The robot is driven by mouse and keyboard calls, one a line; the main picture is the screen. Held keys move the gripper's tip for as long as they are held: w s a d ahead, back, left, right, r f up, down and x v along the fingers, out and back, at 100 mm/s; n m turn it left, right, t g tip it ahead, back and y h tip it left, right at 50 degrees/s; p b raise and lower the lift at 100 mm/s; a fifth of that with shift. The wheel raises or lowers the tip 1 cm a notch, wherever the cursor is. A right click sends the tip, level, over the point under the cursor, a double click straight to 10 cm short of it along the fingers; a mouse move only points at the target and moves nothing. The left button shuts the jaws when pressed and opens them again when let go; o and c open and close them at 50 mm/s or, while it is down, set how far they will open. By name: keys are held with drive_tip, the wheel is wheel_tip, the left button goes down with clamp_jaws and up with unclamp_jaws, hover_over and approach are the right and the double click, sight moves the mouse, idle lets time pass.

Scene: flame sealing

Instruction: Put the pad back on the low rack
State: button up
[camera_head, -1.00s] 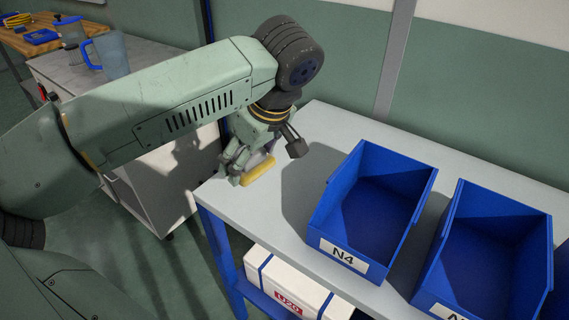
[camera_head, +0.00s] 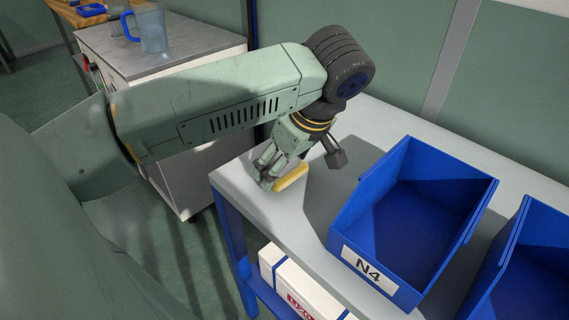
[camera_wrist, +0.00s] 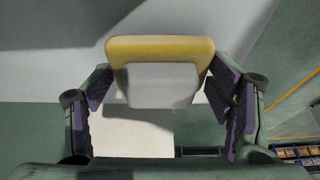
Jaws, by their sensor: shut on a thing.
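The pad (camera_head: 290,178) has a yellow layer and a pale grey-white back. In the wrist view the pad (camera_wrist: 160,72) sits between both fingers of my gripper (camera_wrist: 162,100), with its yellow edge away from the palm. My gripper (camera_head: 268,178) is shut on it. In the head view they are over the left end of the grey tabletop, near its front edge. Whether the pad touches the surface I cannot tell. The table's lower shelf (camera_head: 262,290) is blue and carries a white box; I cannot tell whether this is the low rack.
A blue bin marked N4 (camera_head: 368,268) stands right of my gripper, with another blue bin (camera_head: 520,275) further right. The white box (camera_head: 298,285) lies below the tabletop (camera_head: 245,180). A white cabinet with a blue-handled jug (camera_head: 152,30) stands behind left.

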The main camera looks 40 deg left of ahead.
sight(294, 174)
drive_tip(key=shift+f, duration=0.45)
drive_tip(key=shift+f, duration=0.25)
drive_tip(key=o, duration=1.1)
drive_tip(key=shift+r, duration=0.1)
drive_tip(key=p+v, duration=0.4)
drive_tip(key=v, duration=0.3)
drive_tip(key=shift+w+a, duration=0.1)
drive_tip(key=shift+a, duration=0.05)
drive_tip(key=shift+d+r, duration=0.25)
drive_tip(key=shift+r, duration=0.15)
